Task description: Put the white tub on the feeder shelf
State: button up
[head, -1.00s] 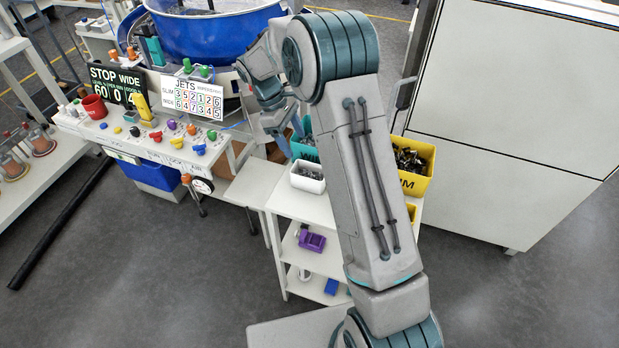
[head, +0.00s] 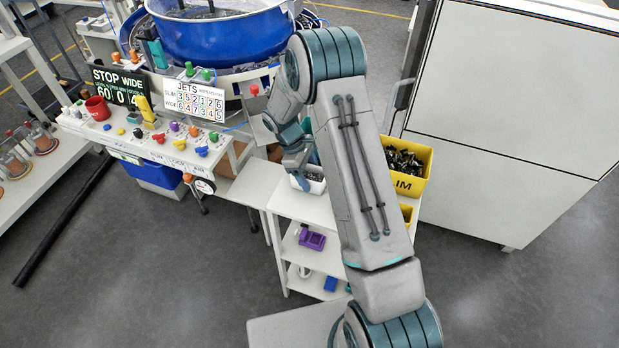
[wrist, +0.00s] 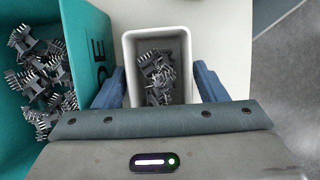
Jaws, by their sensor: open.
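The white tub (wrist: 187,38) holds dark connectors with metal pins. It stands on the top of the white cart (head: 293,205), partly hidden by my gripper in the head view (head: 318,186). My gripper (wrist: 160,76) is open, with one blue finger on each side of the tub in the wrist view. I cannot tell whether the fingers touch its walls. I cannot tell for sure which surface is the feeder shelf; a flat grey ledge (head: 252,188) sits between the control bench and the cart.
A teal bin (wrist: 88,45) of connectors stands close to the tub's left. A yellow bin (head: 410,183) is at the cart's right. The blue bowl (head: 215,35) rises behind the control bench (head: 150,150). A large pale cabinet (head: 500,120) stands on the right.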

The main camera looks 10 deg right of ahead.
jog(key=shift+f+b, duration=0.25)
jog(key=shift+b, duration=0.1)
dwell(0.4)
jog(key=c, duration=0.8)
jog(key=shift+r, duration=0.15)
jog(key=shift+c, duration=0.2)
